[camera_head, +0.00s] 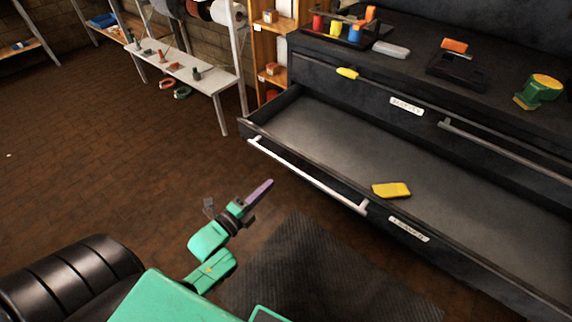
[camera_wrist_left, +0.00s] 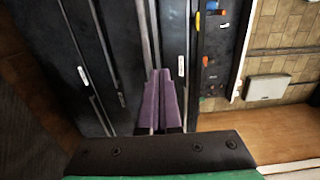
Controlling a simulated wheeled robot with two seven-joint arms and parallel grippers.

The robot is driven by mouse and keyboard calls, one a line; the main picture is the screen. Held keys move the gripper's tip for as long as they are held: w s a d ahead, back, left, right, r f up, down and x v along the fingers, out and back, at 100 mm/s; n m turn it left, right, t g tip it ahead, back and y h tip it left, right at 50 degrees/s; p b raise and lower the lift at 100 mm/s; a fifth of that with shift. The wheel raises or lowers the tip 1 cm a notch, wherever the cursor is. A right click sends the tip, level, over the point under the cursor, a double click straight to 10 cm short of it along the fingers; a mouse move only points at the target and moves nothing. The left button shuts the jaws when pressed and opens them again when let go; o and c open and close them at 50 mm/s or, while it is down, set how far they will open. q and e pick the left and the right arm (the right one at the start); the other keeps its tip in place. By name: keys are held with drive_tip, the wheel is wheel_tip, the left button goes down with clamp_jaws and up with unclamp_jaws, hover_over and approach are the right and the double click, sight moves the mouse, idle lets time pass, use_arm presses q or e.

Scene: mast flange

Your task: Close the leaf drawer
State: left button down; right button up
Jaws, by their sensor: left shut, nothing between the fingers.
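The open drawer (camera_head: 300,125) is pulled well out of the black cabinet. It has a long silver handle (camera_head: 305,175) and a white label (camera_head: 408,229) whose text I cannot read. A yellow object (camera_head: 391,190) lies inside it. My left gripper (camera_head: 262,188) is in front of the drawer, near the left half of the handle, and looks apart from it. Its purple fingers are shut and empty, and they also show together in the left wrist view (camera_wrist_left: 159,100) against dark drawer fronts. My right gripper is in neither view.
The drawer above (camera_head: 406,105) looks shut, with a yellow piece at its left top edge (camera_head: 347,73). The cabinet top holds a green and yellow tool (camera_head: 539,92) and several small items. A white bench (camera_head: 190,72) stands at the back left. The brown floor (camera_head: 100,150) left of the drawer is clear.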

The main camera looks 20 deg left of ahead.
sight(301, 155)
use_arm(q)
drive_tip(key=x, duration=1.3)
drive_tip(key=shift+w+d+b, duration=0.1)
drive_tip(key=shift+w+b, duration=0.05)
drive_tip(key=shift+b, duration=0.15)
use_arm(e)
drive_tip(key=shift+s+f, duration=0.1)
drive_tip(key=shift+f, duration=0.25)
